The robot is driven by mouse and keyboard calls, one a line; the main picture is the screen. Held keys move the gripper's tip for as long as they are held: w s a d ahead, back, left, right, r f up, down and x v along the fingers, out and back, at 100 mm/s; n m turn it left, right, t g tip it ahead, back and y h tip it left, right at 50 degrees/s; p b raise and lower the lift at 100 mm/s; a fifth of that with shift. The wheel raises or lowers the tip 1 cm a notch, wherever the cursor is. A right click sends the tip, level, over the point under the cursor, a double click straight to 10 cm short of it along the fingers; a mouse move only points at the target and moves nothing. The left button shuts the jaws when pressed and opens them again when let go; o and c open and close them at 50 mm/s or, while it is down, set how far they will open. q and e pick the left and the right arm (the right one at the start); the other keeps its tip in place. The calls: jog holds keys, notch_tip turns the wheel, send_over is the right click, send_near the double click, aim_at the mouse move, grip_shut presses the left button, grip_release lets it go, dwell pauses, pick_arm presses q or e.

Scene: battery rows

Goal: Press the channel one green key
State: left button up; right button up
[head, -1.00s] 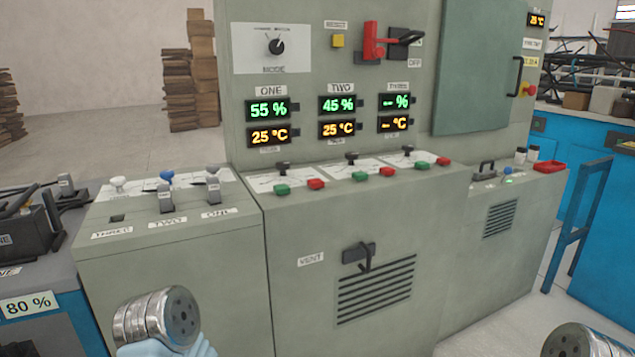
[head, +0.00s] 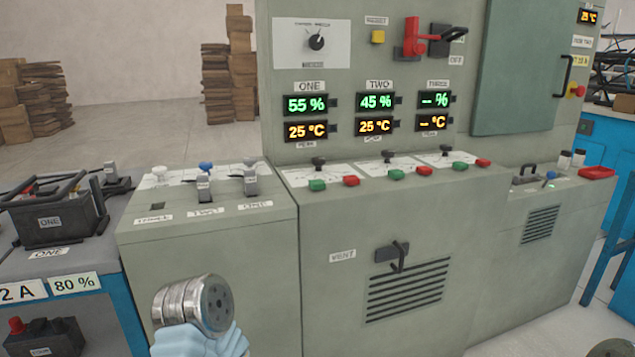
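The channel one green key (head: 317,185) sits on the sloped ledge of the grey cabinet, under the ONE displays (head: 305,104), which read 55 % and 25 °C. A red key (head: 351,181) is just to its right, and a black-knobbed lever (head: 319,162) stands behind it. Nothing covers the green key. A metal, round-ended part of my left arm shows at the bottom, lower than the key and to its left, apart from the cabinet top. Neither gripper's fingers show. Only a sliver of my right arm shows at the bottom right corner.
Green and red keys for TWO (head: 395,174) and THREE (head: 460,167) continue right along the ledge. A lower grey box (head: 215,225) with several levers adjoins on the left. A vent handle (head: 398,255) juts from the cabinet front. A battery (head: 55,220) stands far left.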

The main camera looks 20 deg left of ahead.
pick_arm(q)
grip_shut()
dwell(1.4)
